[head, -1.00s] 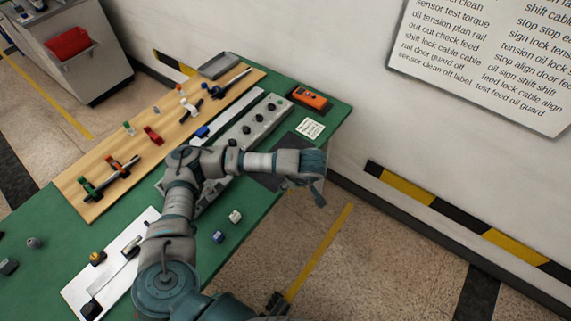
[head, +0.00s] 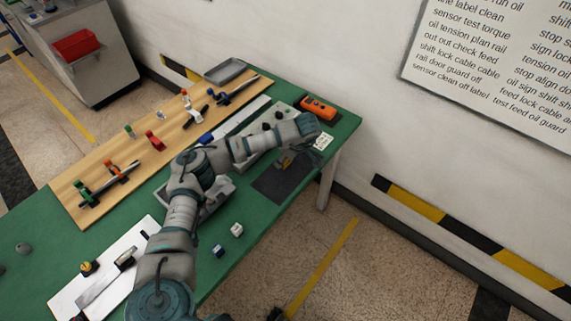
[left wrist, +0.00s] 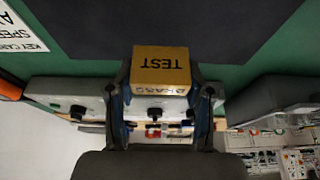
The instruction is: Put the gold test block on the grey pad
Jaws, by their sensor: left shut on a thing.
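The gold test block (left wrist: 163,68), marked TEST, is held between the two fingers of my left gripper (left wrist: 162,98) in the left wrist view. In the head view the gold block (head: 286,162) is small and partly covered by my left gripper (head: 288,156). The grey pad (head: 283,184) lies dark and flat near the right end of the green table. It also shows in the left wrist view (left wrist: 190,22), beyond the block. In the head view the block overlaps the pad's far part; I cannot tell the gap below it. My right gripper is not in view.
A grey panel with black knobs (head: 255,137), an orange meter (head: 318,108) and a white label card (head: 323,141) are close by. A wooden board (head: 135,160) with clamps lies farther left. A white cube (head: 237,229) and a blue cube (head: 218,250) sit near the front edge.

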